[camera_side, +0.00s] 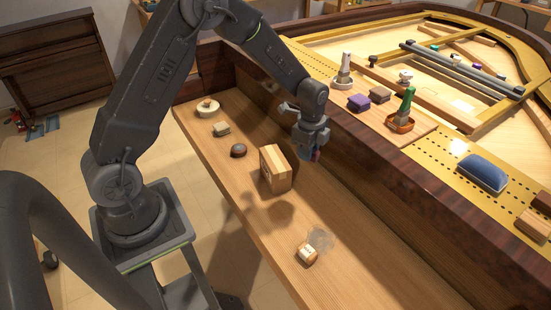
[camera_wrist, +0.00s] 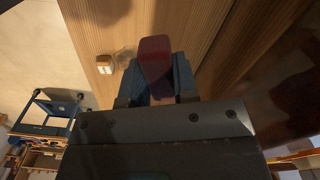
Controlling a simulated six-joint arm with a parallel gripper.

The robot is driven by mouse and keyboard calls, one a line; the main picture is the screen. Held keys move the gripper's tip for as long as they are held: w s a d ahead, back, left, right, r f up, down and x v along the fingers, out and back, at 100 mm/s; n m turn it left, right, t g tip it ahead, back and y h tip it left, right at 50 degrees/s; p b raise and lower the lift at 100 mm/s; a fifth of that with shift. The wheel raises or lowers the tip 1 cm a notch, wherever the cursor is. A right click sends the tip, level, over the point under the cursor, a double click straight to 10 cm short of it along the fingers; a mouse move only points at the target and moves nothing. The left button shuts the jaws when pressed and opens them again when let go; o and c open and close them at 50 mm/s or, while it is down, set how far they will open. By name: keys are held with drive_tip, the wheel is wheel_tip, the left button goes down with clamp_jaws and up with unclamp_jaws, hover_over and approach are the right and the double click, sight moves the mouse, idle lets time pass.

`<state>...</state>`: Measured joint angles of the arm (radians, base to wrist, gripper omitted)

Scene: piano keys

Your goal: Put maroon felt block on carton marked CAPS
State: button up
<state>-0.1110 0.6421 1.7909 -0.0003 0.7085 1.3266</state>
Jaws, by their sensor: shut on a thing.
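My gripper (camera_side: 312,152) is above the wooden key bed, to the right of a brown cardboard carton (camera_side: 279,171) and apart from it. In the wrist view my gripper (camera_wrist: 156,88) is shut on the maroon felt block (camera_wrist: 154,58), which sticks out beyond the fingers. In the side view only a small dark reddish bit of the block shows at the fingertips. The carton stands upright on the key bed with dark print on its left face, too small to read. I cannot make out the carton in the wrist view.
A small cream labelled block (camera_side: 306,254) lies near the front of the key bed (camera_side: 350,275); it also shows in the wrist view (camera_wrist: 104,64). A dark round piece (camera_side: 238,150), a small tan block (camera_side: 221,129) and a round pale item (camera_side: 207,107) lie farther back. The dark piano rail (camera_side: 400,190) rises at right.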

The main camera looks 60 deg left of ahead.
drive_tip(key=s+a+r+n, duration=0.2)
drive_tip(key=s+a, duration=0.4)
drive_tip(key=a, duration=0.3)
drive_tip(key=s+a+r+n, duration=0.25)
drive_tip(key=s+a, duration=0.35)
drive_tip(key=a, duration=0.4)
hover_over(275, 158)
drive_tip(key=shift+n, duration=0.25)
wheel_tip(275, 158, down, 7)
drive_tip(key=shift+f, duration=2.2)
drive_tip(key=shift+f, duration=0.15)
drive_tip(key=o, duration=0.9)
